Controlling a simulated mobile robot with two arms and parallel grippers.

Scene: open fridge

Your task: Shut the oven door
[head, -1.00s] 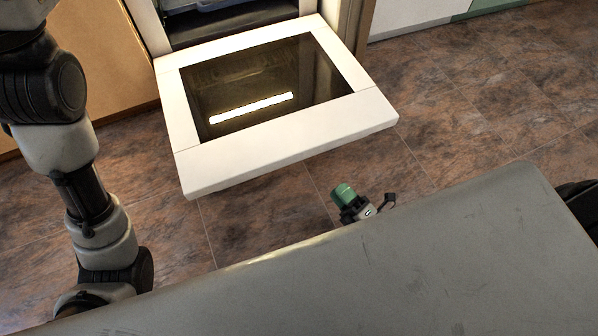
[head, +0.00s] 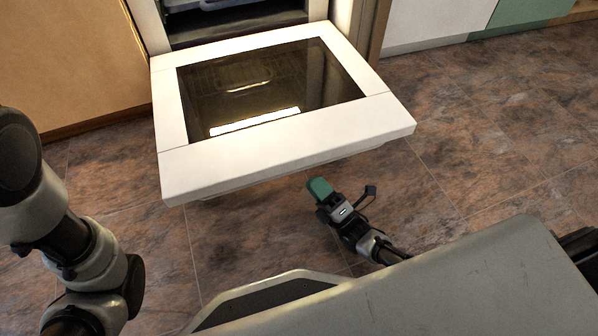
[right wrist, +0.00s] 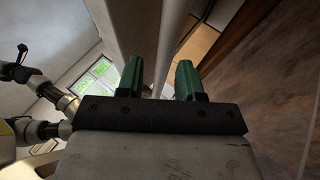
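The oven door (head: 290,150) is lowered in front of the oven, roughly level, with a white frame and a dark glass pane (head: 260,85). The oven opening (head: 235,22) shows at the top of the head view. My right gripper (head: 319,188), with green fingers, is in front of the door's front edge in the picture and appears lower than it. In the right wrist view the right gripper (right wrist: 160,78) has its two fingers apart with nothing between them. A pale long panel, perhaps the door, shows beyond them. My left arm is at the left; its gripper is out of view.
A wooden cabinet front (head: 75,60) stands left of the oven. White and green cabinet fronts (head: 435,20) are at the top right. The brown tiled floor (head: 500,130) is clear right of the door.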

